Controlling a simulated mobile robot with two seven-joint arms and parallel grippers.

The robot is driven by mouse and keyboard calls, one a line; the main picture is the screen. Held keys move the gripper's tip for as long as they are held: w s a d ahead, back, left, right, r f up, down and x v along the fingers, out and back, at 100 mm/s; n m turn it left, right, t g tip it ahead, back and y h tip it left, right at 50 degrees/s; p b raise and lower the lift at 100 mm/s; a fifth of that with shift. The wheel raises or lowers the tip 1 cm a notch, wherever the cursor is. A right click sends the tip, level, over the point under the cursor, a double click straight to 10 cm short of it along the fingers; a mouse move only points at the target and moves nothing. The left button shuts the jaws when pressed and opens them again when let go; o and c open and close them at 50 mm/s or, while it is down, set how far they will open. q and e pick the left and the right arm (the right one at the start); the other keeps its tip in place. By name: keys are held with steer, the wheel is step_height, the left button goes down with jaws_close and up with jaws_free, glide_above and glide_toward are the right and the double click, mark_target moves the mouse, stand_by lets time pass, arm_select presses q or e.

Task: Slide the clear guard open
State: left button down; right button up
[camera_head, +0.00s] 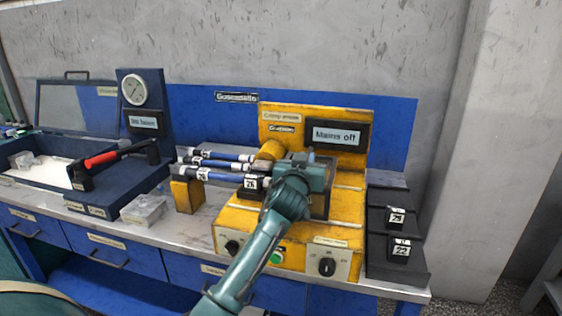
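The yellow crimp machine (232,223) stands on the bench, with a screen reading "Mains off" (336,135) on its back panel. My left arm comes up from the lower left and ends in my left gripper (308,165) at the machine's working area. The gripper body hides much of that area, and its fingertips cannot be made out. A greyish panel (320,204), perhaps part of the clear guard, shows just right of and below the gripper. I cannot tell whether the gripper touches it. My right gripper is not in view.
Several blue and black hoses (222,163) rest on a yellow block (187,194) left of the machine. A red-handled tool (104,159) and a gauge (134,91) stand further left. A black stand with numbered blocks (398,272) is at the right.

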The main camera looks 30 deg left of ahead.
mark_target(322, 162)
arm_select(q)
steer(key=shift+w+d+b, duration=0.2)
steer(key=shift+w+d, duration=0.05)
steer(key=shift+d, duration=0.7)
steer(key=shift+w+d+b, duration=0.2)
steer(key=shift+d, duration=0.7)
steer(key=c, duration=1.5)
jaws_free()
steer(key=v, duration=1.3)
steer(key=shift+s, duration=0.15)
